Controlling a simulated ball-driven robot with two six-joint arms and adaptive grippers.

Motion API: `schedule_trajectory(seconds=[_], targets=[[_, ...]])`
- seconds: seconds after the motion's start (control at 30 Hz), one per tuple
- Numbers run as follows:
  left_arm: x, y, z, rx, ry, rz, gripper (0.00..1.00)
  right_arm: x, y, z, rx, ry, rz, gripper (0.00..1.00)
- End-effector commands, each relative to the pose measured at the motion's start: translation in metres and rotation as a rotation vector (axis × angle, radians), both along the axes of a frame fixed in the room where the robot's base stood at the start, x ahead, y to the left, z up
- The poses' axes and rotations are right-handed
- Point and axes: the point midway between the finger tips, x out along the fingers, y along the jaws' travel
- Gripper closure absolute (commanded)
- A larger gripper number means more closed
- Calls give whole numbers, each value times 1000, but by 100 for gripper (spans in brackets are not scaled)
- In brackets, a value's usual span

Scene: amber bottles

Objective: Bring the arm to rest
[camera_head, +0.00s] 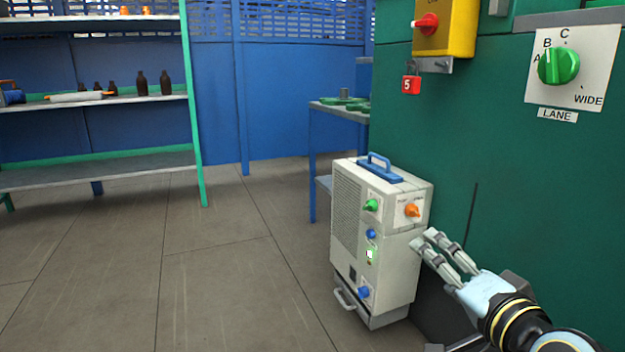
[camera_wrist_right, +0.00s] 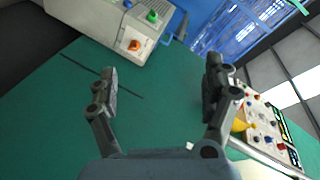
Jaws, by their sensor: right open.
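My right gripper (camera_head: 432,250) is at the lower right of the head view, in front of the green wall and beside the right side of a pale grey cabinet unit (camera_head: 400,255). In the right wrist view its two fingers (camera_wrist_right: 160,88) are spread wide with nothing between them; the green wall (camera_wrist_right: 150,120) lies beyond. The same cabinet unit (camera_wrist_right: 90,25), with its orange and green knobs, shows at the top left of the wrist view. I cannot tell from the head view whether the fingers touch the cabinet. My left gripper is not in view.
A green selector knob (camera_head: 559,66) sits on a white plate marked A, B, C and WIDE. A yellow switch box (camera_head: 445,28) with a red knob and a red padlock (camera_head: 411,84) are on the wall. A shelf (camera_head: 110,101) holds dark bottles at left. The floor (camera_head: 200,280) is clear.

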Motion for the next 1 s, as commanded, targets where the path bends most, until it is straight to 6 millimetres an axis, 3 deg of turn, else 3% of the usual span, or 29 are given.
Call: schedule_trajectory(seconds=[0.03,0.1,0.2,0.3,0.5,0.7,0.77,1.0], targets=[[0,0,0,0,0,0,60,-29,2,-35,-117,109,57,17],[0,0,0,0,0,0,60,-69,0,-77,-278,258,143,17],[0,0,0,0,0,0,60,-130,-9,-126,-472,453,263,17],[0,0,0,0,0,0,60,-184,-22,-157,-617,613,365,17],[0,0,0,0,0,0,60,-269,-49,-187,-810,854,523,17],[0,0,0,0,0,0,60,-344,-77,-197,-948,1062,664,17],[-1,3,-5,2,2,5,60,-339,-78,-202,-941,1052,650,17],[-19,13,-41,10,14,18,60,-356,-88,-238,-933,1069,639,17]])
